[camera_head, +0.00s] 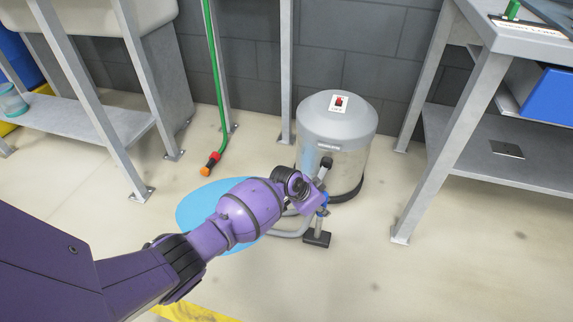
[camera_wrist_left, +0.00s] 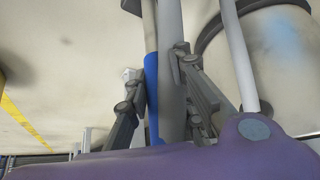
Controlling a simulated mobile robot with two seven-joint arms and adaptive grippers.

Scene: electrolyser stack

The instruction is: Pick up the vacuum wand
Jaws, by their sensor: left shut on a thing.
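The vacuum wand (camera_head: 319,226) is a thin grey tube with a blue section and a dark flat floor head (camera_head: 316,238). It stands roughly upright just in front of the vacuum canister (camera_head: 335,135), with the head at the floor. My left gripper (camera_head: 321,198) is shut on the wand's shaft. In the left wrist view, the gripper's dark fingers (camera_wrist_left: 160,95) sit on both sides of the grey wand tube (camera_wrist_left: 170,60). The exact finger contact is partly hidden by my purple wrist. My right gripper is not in view.
A light blue round patch (camera_head: 195,210) lies on the floor, partly behind my arm. A grey hose (camera_head: 290,233) runs by the wand. A green hose (camera_head: 217,90) hangs at the wall. A metal bench (camera_head: 500,165) stands right, a sink frame (camera_head: 100,118) left.

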